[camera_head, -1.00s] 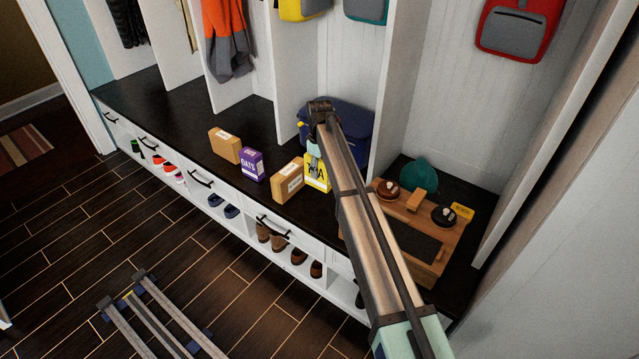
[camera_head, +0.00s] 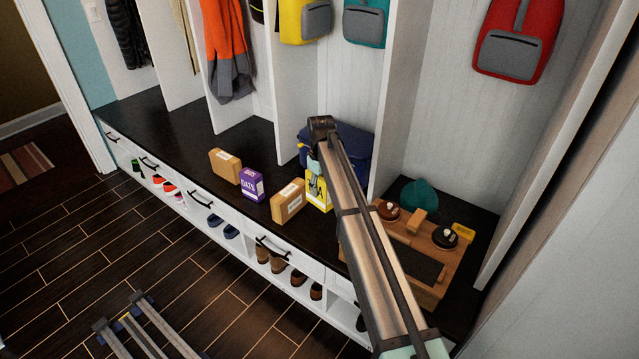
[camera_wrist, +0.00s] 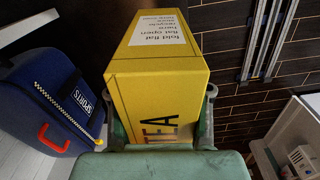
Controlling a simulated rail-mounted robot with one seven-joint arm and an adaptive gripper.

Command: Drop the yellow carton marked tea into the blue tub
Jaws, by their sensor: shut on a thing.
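The yellow carton marked TEA (camera_head: 318,193) stands on the dark bench, or very close above it, just right of a brown box; I cannot tell whether it touches the bench. It fills the middle of the wrist view (camera_wrist: 158,82), with its lettering toward the camera. My gripper (camera_wrist: 163,118) is shut on the carton, with a finger at each side. In the head view my arm comes down over the carton and hides part of it. I see no blue tub in these frames; the blue thing behind the carton is a bag.
A navy SPORTS bag (camera_wrist: 45,100) is close by on the bench. A brown box (camera_head: 288,202), a purple oats carton (camera_head: 252,184) and another brown box (camera_head: 225,166) stand leftward. A wooden workbench-like toy (camera_head: 408,268) is at right, beyond a white divider (camera_head: 388,100).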

